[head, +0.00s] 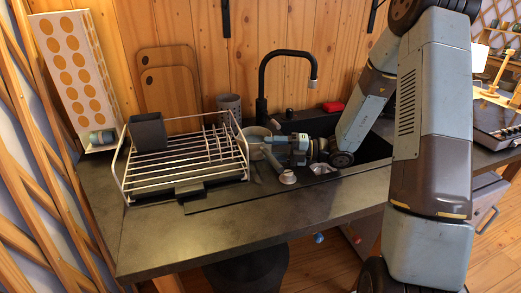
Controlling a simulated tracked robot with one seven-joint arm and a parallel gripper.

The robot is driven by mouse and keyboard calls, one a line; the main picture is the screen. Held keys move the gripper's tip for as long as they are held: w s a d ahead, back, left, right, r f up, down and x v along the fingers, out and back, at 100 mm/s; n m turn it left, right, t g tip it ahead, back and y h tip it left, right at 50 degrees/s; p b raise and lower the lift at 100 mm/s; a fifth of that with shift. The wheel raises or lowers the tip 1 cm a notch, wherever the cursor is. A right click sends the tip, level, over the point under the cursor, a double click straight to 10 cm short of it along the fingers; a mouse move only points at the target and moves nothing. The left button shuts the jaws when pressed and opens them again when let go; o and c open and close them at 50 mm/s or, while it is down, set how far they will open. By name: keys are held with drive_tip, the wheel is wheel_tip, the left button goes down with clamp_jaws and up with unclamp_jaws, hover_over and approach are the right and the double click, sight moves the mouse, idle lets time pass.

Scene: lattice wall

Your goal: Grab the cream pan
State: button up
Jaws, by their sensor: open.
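The cream pan (256,132) appears as a small pale round shape behind the wire dish rack's right end, near the sink. It is small in the picture and partly hidden by my gripper. My gripper (262,150) comes in from the right, low over the counter by the sink, with its jaws toward the pan. The jaws are open. They overlap the pan's front edge in this view, and I cannot tell whether they touch it.
The wire dish rack (180,181) with a dark cup (148,132) stands left of my gripper. A black tap (262,80) rises behind. The front counter (240,226) is clear.

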drive_tip(key=shift+w+a, duration=0.2)
drive_tip(key=shift+a, duration=1.05)
drive_tip(key=shift+w+a, duration=0.15)
drive_tip(key=shift+a, duration=1.1)
clamp_jaws()
